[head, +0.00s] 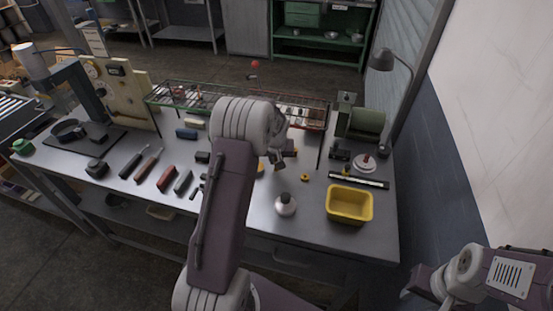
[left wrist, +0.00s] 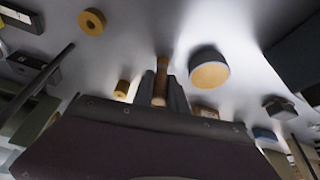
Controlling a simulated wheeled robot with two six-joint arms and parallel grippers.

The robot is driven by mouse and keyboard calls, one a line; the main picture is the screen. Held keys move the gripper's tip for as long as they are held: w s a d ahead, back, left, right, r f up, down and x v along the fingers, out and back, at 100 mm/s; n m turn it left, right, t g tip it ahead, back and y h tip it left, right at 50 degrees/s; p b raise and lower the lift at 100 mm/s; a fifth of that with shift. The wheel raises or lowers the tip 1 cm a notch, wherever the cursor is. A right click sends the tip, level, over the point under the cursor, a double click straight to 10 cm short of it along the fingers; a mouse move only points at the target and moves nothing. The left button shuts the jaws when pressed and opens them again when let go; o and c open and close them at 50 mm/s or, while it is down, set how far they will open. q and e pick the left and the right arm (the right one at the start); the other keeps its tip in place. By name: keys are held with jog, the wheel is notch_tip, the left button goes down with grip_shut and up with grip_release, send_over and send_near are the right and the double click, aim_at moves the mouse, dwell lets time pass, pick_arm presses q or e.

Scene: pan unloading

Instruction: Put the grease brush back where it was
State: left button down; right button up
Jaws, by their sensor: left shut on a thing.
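My left arm rises through the middle of the head view, and my left gripper (head: 278,158) is over the bench, partly hidden behind its own wrist. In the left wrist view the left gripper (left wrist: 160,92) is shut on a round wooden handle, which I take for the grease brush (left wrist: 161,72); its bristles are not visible. I cannot make the brush out in the head view. My right gripper (head: 408,293) is low at the right, off the bench; its fingers are too small and dark to read.
The steel bench (head: 240,228) holds a yellow bin (head: 349,204), a white round-bodied container (head: 285,206), a yellow ring (head: 304,177) and a dark red-handled tool (head: 166,178). Wire racks (head: 175,92) stand behind. A lamp (head: 383,60) and green machine (head: 366,122) stand at the right.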

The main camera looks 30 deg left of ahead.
pick_arm(q)
jog(key=c, duration=1.7)
grip_release()
jog(key=shift+f, duration=0.15)
jog(key=shift+c, duration=0.2)
jog(key=o, duration=0.4)
jog(key=shift+s+d+r, duration=0.1)
jog(key=shift+r, duration=0.5)
jog(key=v, duration=1.1)
jog(key=s+d+f+m, duration=0.1)
jog(key=s+d, duration=0.2)
jog(key=s, duration=0.1)
jog(key=s+d+f+m+g+h, duration=0.1)
jog(key=s+d+f, duration=0.1)
jog(key=s+d, duration=0.1)
jog(key=s+d+f+m, duration=0.1)
jog(key=s+d+f, duration=0.1)
jog(key=s, duration=0.3)
jog(key=shift+d+f+g+h, duration=0.15)
jog(key=shift+d+g+h, duration=0.15)
jog(key=shift+d, duration=0.55)
jog(key=s+d+f, duration=0.1)
jog(key=s, duration=0.2)
jog(key=s+d+f+m, duration=0.1)
jog(key=s, duration=0.2)
jog(key=s+d+f+m+g, duration=0.1)
jog(key=s, duration=0.2)
jog(key=shift+s+d+h, duration=0.3)
jog(key=shift+s, duration=0.05)
